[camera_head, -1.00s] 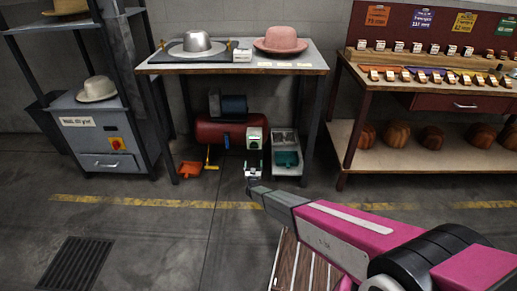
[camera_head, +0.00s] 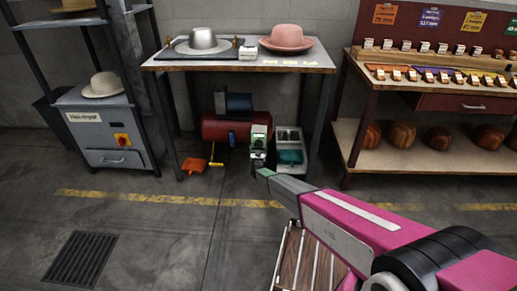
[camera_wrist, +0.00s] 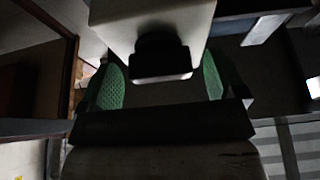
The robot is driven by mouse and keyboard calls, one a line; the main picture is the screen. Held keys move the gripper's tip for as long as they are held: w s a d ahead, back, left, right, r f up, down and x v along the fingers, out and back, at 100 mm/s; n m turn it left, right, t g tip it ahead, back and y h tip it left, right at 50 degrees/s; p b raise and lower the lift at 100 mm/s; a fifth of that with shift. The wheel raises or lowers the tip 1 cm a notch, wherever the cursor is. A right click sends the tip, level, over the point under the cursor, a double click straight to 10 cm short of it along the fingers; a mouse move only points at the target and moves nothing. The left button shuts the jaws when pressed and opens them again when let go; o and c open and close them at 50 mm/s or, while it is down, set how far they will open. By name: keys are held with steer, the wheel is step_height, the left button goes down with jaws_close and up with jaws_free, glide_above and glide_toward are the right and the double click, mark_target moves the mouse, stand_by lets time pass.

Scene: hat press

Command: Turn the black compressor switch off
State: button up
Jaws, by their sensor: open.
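The red compressor tank (camera_head: 222,128) lies under the hat table, with a pale switch box (camera_head: 260,131) showing green at its right end. In the wrist view the pale box (camera_wrist: 150,18) fills the top middle, and the black switch (camera_wrist: 160,58) sticks out of it. My gripper (camera_wrist: 162,82) is open, with one green finger pad on each side of the switch. Dark gaps show between the pads and the switch, and I see no contact. In the head view my gripper (camera_head: 258,161) is just below the box, and the switch is hard to make out.
The table (camera_head: 310,68) above carries a silver hat form (camera_head: 202,42) and a pink hat (camera_head: 287,37). A grey bin with a teal thing (camera_head: 290,157) stands right of the box. An orange dustpan (camera_head: 193,165) lies at left. The front floor is mostly clear.

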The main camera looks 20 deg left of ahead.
steer(key=c, duration=0.9)
steer(key=shift+m, duration=0.3)
steer(key=m+g+h, duration=0.1)
steer(key=m+h, duration=0.1)
steer(key=m, duration=0.5)
steer(key=m+g+h, duration=0.1)
steer(key=m+h, duration=0.2)
steer(key=m, duration=0.4)
steer(key=m+g+h, duration=0.2)
steer(key=m, duration=0.5)
steer(key=shift+s+a+r+m+h, duration=0.15)
steer(key=shift+a+r+m+h, duration=0.15)
steer(key=shift+h, duration=0.1)
steer(key=o, duration=0.9)
